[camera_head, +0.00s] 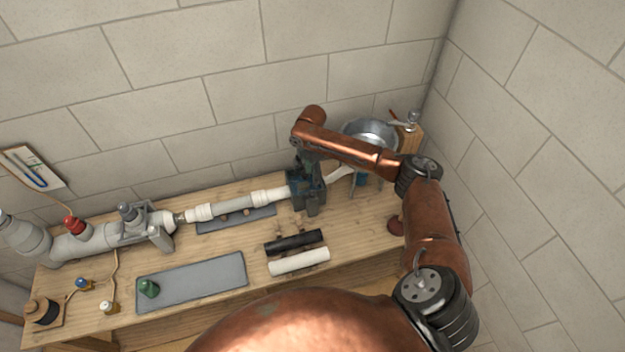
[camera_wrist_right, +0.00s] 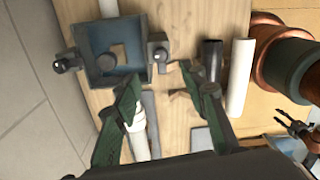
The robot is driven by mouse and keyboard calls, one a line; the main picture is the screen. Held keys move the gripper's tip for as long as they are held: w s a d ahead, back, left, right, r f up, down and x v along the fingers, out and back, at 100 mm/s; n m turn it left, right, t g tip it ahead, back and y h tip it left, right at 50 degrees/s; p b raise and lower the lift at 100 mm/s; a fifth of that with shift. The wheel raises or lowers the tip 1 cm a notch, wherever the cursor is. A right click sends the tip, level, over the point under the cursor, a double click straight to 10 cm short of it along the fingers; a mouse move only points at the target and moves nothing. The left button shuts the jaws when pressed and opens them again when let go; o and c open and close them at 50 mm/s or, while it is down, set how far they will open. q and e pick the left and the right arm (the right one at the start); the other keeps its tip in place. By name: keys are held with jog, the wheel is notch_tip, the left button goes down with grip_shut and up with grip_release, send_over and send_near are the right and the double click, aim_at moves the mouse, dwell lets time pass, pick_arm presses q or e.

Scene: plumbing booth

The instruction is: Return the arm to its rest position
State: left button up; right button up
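My right arm (camera_head: 435,220) reaches from the lower right over the bench, its forearm bent back toward the wall. My right gripper (camera_wrist_right: 161,76) is open in the right wrist view, its two green fingers apart and nothing held between them. Just beyond the fingertips is a dark blue box-shaped clamp (camera_wrist_right: 112,70); in the head view the clamp (camera_head: 296,188) stands directly below the wrist, which partly hides it. I cannot tell whether the fingers touch it. My left gripper (camera_wrist_right: 291,127) shows small at the right edge of the wrist view, jaws apart; it is outside the head view.
A white pipe run (camera_head: 235,204) leads left from the clamp. A metal bowl (camera_head: 370,131) and tap (camera_head: 411,119) stand behind my forearm. Black (camera_head: 293,242) and white (camera_head: 299,261) tubes lie in front of the clamp. A grey mat (camera_head: 205,279) holds a green fitting (camera_head: 148,288). Walls close the back and right.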

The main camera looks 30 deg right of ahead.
jog(key=shift+r, duration=0.25)
dwell(0.3)
